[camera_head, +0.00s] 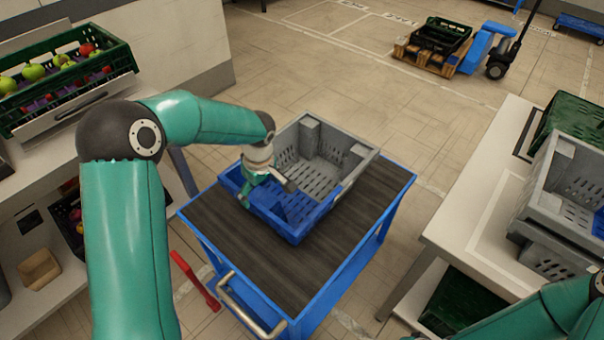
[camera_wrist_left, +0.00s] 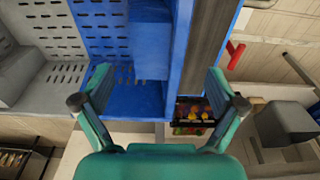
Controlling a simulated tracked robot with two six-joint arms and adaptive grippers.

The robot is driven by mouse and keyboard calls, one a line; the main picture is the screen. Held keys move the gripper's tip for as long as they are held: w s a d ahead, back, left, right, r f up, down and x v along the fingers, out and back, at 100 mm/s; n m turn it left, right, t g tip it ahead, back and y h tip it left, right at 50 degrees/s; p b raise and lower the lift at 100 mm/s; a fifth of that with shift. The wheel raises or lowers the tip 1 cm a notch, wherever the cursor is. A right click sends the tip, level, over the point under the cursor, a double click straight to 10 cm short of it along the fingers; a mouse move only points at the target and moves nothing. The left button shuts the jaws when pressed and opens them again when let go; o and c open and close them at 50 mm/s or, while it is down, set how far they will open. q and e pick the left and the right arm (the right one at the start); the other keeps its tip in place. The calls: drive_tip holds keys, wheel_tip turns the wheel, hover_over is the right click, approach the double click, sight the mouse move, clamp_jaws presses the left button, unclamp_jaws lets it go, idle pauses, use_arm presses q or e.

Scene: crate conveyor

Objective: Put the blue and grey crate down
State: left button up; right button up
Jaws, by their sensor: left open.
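The blue and grey crate (camera_head: 318,172) sits upright and empty on the dark top of a blue cart (camera_head: 330,240), grey at the far end and blue at the near end. My left gripper (camera_head: 265,188) is at the crate's blue left part. In the left wrist view its fingers (camera_wrist_left: 158,72) are spread wide, with the crate's blue wall (camera_wrist_left: 180,60) showing between them. I see no contact between the fingers and the wall. My right arm shows at the bottom right; its gripper is out of view.
A green crate of apples (camera_head: 60,95) stands at the left. A white table (camera_head: 470,215) at the right holds stacked grey crates (camera_head: 560,185). A pallet with a dark crate (camera_head: 440,38) and a blue pallet truck (camera_head: 480,48) stand at the back. The cart's near top is bare.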

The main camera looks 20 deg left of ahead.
sight(261, 198)
use_arm(q)
drive_tip(key=shift+w+a+f+p, duration=0.15)
drive_tip(key=shift+f+p, duration=0.2)
drive_tip(key=shift+f, duration=1.1)
drive_tip(key=shift+w+a+f+p, duration=0.15)
drive_tip(key=shift+f+p, duration=0.15)
drive_tip(key=shift+f, duration=1.15)
drive_tip(key=shift+c, duration=0.4)
drive_tip(key=c, duration=1.6)
drive_tip(key=shift+w+r, duration=0.1)
clamp_jaws()
drive_tip(key=shift+r, duration=0.1)
